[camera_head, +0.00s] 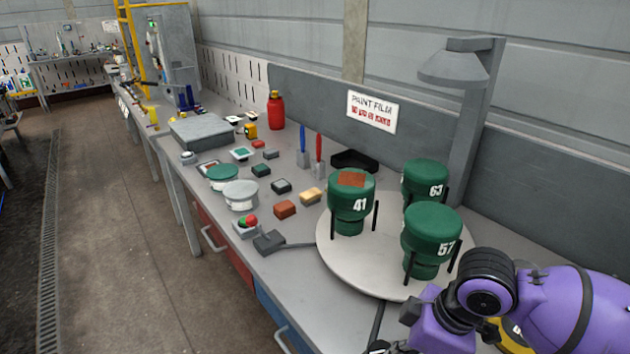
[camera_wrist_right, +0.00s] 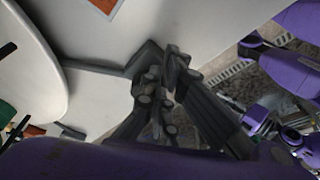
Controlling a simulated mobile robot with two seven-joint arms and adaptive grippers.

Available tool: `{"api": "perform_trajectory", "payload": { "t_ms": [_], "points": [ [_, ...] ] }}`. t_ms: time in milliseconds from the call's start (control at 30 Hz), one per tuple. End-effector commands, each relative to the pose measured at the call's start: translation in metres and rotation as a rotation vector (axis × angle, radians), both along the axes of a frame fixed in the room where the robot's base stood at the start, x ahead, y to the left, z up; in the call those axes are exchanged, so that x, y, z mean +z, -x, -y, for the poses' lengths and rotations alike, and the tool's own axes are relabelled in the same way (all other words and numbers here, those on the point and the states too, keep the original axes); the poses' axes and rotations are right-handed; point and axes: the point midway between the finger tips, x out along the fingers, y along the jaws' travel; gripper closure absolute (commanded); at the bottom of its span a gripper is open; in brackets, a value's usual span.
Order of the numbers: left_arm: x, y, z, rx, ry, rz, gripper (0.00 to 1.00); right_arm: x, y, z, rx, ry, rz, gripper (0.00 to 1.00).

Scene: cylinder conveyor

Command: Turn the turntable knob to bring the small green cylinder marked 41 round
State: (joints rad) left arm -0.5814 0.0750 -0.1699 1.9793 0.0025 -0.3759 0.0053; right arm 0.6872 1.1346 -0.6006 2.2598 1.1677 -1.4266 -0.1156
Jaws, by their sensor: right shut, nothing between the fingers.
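The green cylinder marked 41 (camera_head: 350,192) stands upright on the left of the round pale turntable (camera_head: 345,262), with a rust-brown patch on top. Green cylinders marked 63 (camera_head: 426,180) and 57 (camera_head: 431,232) stand behind and right of it. The turntable also shows at the left of the wrist view (camera_wrist_right: 40,75). A dark bar (camera_wrist_right: 92,66) runs from it to a dark block (camera_wrist_right: 147,55), possibly the knob. My right gripper (camera_wrist_right: 165,80) is shut and empty, close beside this block; contact cannot be told. In the head view its fingers are mostly cut off at the bottom. My left gripper is out of view.
Another dark block (camera_head: 268,242) with a bar sits left of the turntable. A lamp (camera_head: 470,70) rises behind. The bench's front edge borders open floor.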

Motion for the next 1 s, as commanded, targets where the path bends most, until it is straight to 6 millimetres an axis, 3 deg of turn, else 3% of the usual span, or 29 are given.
{"api": "perform_trajectory", "payload": {
  "t_ms": [367, 1000],
  "points": [
    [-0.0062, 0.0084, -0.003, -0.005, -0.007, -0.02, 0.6, -0.002, 0.0005, -0.0002, 0.0, 0.001, -0.004, 1.0],
    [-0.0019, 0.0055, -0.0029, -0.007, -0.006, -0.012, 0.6, -0.0026, -0.0042, -0.007, -0.001, -0.002, -0.004, 1.0]
  ]
}}
